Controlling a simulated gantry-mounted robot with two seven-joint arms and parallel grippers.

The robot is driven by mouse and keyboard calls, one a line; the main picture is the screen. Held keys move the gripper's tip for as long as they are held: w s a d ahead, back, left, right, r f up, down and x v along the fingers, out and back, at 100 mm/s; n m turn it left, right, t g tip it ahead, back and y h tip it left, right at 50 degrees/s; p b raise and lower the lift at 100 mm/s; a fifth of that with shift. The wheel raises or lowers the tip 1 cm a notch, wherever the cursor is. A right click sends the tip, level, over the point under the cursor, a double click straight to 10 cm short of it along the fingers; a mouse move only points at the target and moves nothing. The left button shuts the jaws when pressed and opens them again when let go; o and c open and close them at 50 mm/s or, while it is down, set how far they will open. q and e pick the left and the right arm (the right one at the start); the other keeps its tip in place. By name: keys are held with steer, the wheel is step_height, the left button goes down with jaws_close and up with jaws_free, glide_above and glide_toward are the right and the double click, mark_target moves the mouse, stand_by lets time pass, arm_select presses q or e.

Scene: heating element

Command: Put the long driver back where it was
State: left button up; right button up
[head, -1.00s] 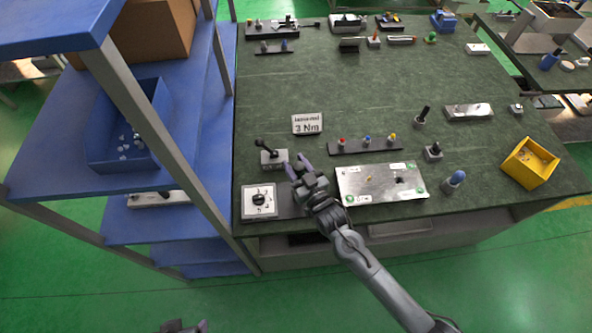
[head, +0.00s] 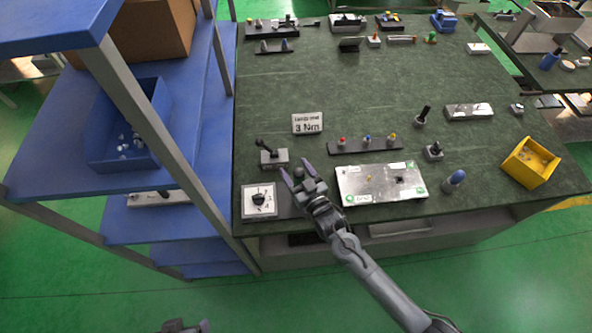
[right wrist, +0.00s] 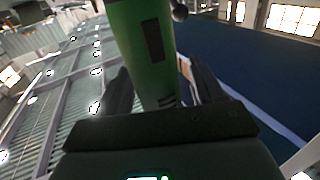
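My right gripper (head: 294,178) is above the front left of the dark green bench top, just left of the metal plate (head: 350,185). In the right wrist view, a thick green body with a dark slot, seemingly the long driver (right wrist: 150,45), stands between the two dark fingers (right wrist: 160,90). The fingers appear closed against its sides. In the head view only a dark end shows between the fingers. Its lower part is hidden. My left gripper (head: 185,326) shows only in part at the bottom edge, and its fingers are not clear.
A grey holder (head: 272,158) and a dial box (head: 258,202) stand close left of the right gripper. A yellow bin (head: 530,163) is at right.

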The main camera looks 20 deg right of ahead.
steer(key=shift+r, duration=0.15)
steer(key=shift+s, duration=0.55)
steer(key=s+d+g+h, duration=0.1)
steer(key=s+g, duration=0.6)
steer(key=s, duration=0.8)
steer(key=s+d+g+h, duration=0.1)
steer(key=s+d+g, duration=0.3)
steer(key=s, duration=1)
steer(key=g, duration=0.3)
steer(key=shift+s+d, duration=0.15)
steer(key=shift+s, duration=0.2)
step_height(320, 180, up, 18)
steer(key=p, duration=1.8)
steer(key=shift+r, duration=0.25)
